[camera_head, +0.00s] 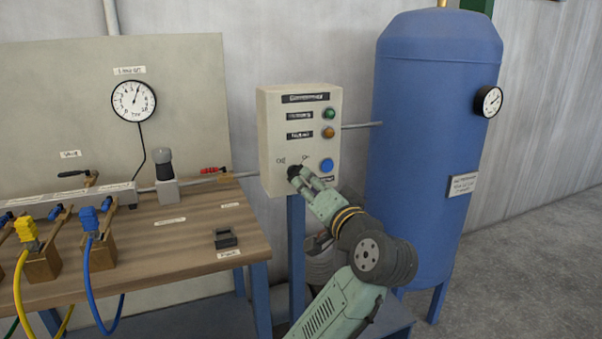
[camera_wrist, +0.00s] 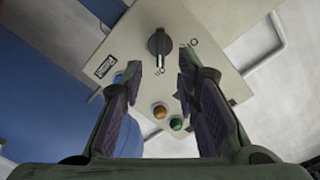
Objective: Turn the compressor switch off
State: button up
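The compressor switch (camera_wrist: 159,43) is a black rotary knob on the lower part of a cream control box (camera_head: 265,125). In the wrist view it lies just beyond and between my fingertips, its grip bar running roughly up and down the picture. A round mark sits on the panel right of it; a second mark is near the top edge. My gripper (camera_wrist: 160,67) is open, with a finger on either side of the knob's line and no visible contact. In the head view my gripper (camera_head: 304,173) is at the box front and partly covers the switch (camera_head: 294,171).
The box also carries a green lamp (camera_head: 329,114), an orange lamp (camera_head: 328,132) and a blue button (camera_head: 326,165) close to my gripper. A blue tank (camera_head: 430,130) stands right of the box. A wooden bench (camera_head: 190,225) with hoses and valves stands left.

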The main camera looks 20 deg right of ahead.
aim_at(299, 174)
jog(key=w+p, duration=0.1)
jog(key=w, duration=0.4)
jog(key=shift+w+a, duration=0.15)
jog(key=shift+c, duration=0.6)
grip_shut()
